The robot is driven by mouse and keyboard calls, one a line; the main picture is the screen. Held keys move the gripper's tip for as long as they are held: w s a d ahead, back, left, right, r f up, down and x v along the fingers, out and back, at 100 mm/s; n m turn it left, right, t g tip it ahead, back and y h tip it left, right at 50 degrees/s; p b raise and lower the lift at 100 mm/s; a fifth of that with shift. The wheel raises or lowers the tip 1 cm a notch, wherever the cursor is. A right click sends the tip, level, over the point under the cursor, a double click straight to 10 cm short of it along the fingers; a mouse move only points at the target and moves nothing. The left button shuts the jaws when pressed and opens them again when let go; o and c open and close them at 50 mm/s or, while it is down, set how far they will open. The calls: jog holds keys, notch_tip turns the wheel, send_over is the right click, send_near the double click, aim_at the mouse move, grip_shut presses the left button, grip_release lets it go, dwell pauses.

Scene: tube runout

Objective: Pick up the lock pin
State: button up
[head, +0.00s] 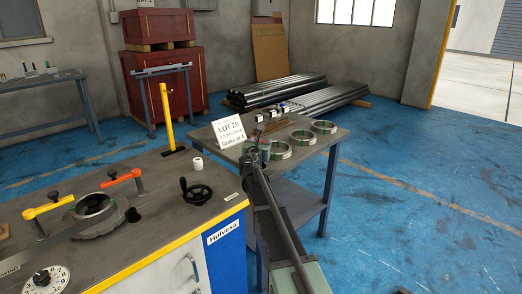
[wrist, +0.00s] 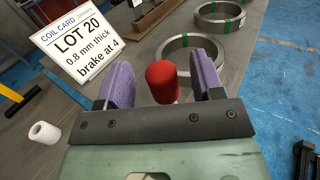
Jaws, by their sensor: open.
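The lock pin (wrist: 162,82), with a rounded red head, stands between the two purple fingers of my gripper (wrist: 163,84) in the wrist view. My gripper is open, with a gap visible on each side of the red head. The pin's lower part is hidden behind the gripper's dark crossbar. In the head view my gripper (head: 257,151) is over the near left part of the grey side table (head: 312,160), by the coil card. The pin is too small there to make out clearly.
The coil card (wrist: 75,45) reads "LOT 20, 0.8 mm thick, brake at 4" and stands close left of my gripper. A white roll (wrist: 44,132) is at left. Metal rings with green bands, one of them a near ring (wrist: 190,57), lie beyond the pin. The machine's handwheel (head: 196,191) is left of my arm.

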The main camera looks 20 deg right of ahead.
jog(key=x, duration=0.3)
jog(key=c, duration=1)
jog(key=shift+r, duration=0.1)
notch_tip(320, 180, up, 20)
jog(key=p, duration=2)
jog(key=o, duration=0.3)
jog(key=c, duration=0.3)
